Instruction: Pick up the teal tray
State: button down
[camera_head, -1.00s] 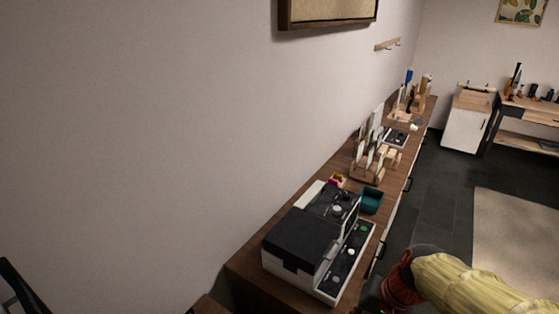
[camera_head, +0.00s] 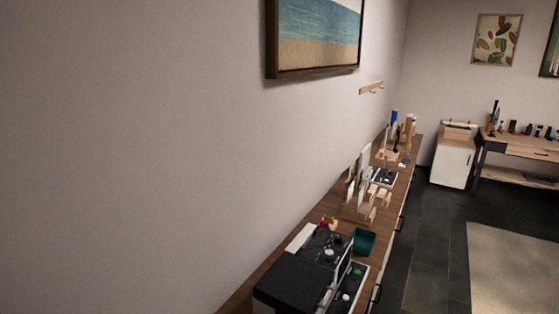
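The teal tray (camera_head: 364,241) is a small open box on the long wooden counter (camera_head: 399,190) against the left wall. It sits just behind the black and white machine (camera_head: 303,277), near the counter's front edge. A wooden rack stands just beyond it. My gripper is not in view.
The wooden rack (camera_head: 361,205) with upright pale pieces and a small pink and yellow item (camera_head: 328,222) crowd the tray. More items stand farther along the counter. Dark floor (camera_head: 427,240) lies open to the right, with a beige rug (camera_head: 510,265). A white cabinet (camera_head: 453,160) stands at the back.

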aim_at(365, 240)
jog(key=l, duration=0.3)
jog(key=k+l, duration=0.1)
jog(key=l, duration=0.2)
jog(key=i+l+u, duration=0.15)
jog(key=l, duration=0.55)
jog(key=l+u, duration=0.15)
jog(key=l, duration=0.55)
jog(key=i+l+u, duration=0.15)
jog(key=i, duration=0.3)
jog(key=i+l+u, duration=0.1)
jog(key=i, duration=0.3)
jog(key=i+j, duration=0.25)
jog(key=i, duration=0.2)
jog(key=u, duration=0.05)
